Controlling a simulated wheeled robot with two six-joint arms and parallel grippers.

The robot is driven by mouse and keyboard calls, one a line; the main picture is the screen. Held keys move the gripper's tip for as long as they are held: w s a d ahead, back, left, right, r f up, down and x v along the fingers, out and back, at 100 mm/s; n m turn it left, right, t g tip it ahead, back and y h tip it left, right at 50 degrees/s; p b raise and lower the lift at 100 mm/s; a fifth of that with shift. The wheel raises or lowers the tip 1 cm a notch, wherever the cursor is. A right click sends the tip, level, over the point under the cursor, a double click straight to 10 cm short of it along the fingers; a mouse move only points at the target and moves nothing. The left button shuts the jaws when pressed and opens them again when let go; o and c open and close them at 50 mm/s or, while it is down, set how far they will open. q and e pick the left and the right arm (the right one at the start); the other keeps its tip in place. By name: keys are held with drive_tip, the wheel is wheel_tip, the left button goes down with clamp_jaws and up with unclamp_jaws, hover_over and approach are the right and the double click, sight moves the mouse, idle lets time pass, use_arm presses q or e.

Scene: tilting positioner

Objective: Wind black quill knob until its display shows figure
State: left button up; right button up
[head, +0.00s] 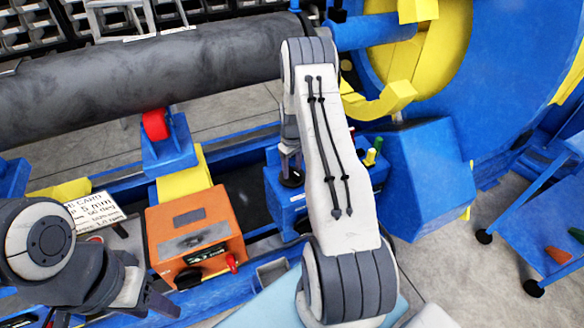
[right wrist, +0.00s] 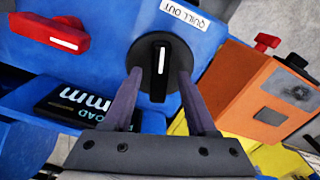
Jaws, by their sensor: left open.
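The black quill knob (right wrist: 160,66) is on a blue housing, its white line near upright, below a "QUILL OUT" label (right wrist: 185,14). My right gripper (right wrist: 159,80) has its fingers parted at both sides of the knob, overlapping its edges; contact cannot be told. In the head view my right gripper (head: 291,172) is over the blue housing (head: 285,205), partly behind my arm. My left gripper (head: 148,300) is open and empty by the orange box.
A red handle (right wrist: 50,34) is left of the knob. An orange box (head: 160,225) with black and red controls stands between my grippers. A printed card (head: 95,212) is near my left arm. A large grey pipe (head: 150,75) lies behind; a blue-yellow positioner (head: 500,80) stands at right.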

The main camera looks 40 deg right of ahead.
clamp_jaws()
drive_tip(key=shift+m, duration=0.4)
drive_tip(key=m+b, duration=0.1)
drive_tip(key=m, duration=1.1)
drive_tip(key=shift+b, duration=0.4)
drive_tip(key=shift+o, duration=0.3)
unclamp_jaws()
